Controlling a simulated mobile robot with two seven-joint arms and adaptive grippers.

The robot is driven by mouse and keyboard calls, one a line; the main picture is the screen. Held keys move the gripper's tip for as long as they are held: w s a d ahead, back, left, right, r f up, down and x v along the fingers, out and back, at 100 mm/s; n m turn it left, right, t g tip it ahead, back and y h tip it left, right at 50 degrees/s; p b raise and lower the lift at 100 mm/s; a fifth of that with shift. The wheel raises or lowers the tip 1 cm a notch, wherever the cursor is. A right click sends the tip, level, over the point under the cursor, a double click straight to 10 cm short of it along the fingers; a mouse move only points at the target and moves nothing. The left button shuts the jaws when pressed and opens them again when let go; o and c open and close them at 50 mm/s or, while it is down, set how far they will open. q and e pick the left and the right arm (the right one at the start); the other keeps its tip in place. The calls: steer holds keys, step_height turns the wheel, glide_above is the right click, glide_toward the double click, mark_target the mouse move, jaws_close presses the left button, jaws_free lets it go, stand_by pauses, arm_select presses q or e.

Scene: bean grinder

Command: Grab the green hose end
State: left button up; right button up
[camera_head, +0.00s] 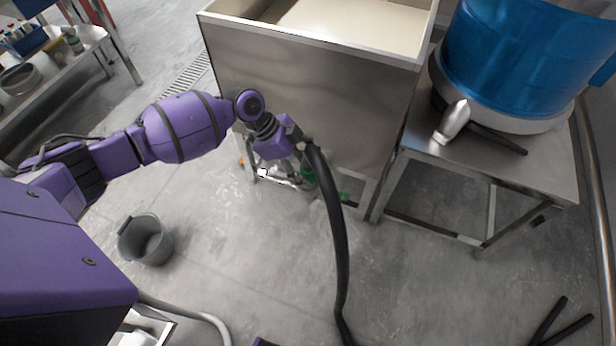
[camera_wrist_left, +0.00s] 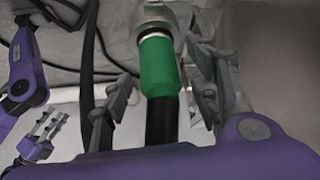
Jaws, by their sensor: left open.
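The green hose end (camera_wrist_left: 158,68) is a green sleeve between a grey metal fitting above and a black hose (camera_wrist_left: 161,120) below, in the left wrist view. My left gripper (camera_wrist_left: 164,92) is open, with one finger on each side of the green sleeve and visible gaps between. In the head view my left gripper (camera_head: 283,172) is low in front of the steel tub, and a bit of green (camera_head: 308,172) shows beside it, partly hidden. My right gripper (camera_wrist_left: 42,132) shows small at the left of the left wrist view; its opening is unclear.
The steel tub (camera_head: 300,95) stands right behind the left gripper. A metal table (camera_head: 485,160) with a blue container (camera_head: 530,60) is at right. A grey bucket (camera_head: 146,240) stands on the floor at left. A thick black hose (camera_head: 335,230) runs down from the gripper area.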

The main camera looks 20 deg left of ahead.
arm_select(q)
steer(key=shift+w+d+f, duration=0.1)
steer(key=shift+d+f, duration=0.25)
steer(key=shift+f, duration=0.25)
steer(key=shift+c, duration=0.2)
jaws_close()
steer(key=shift+r, duration=0.1)
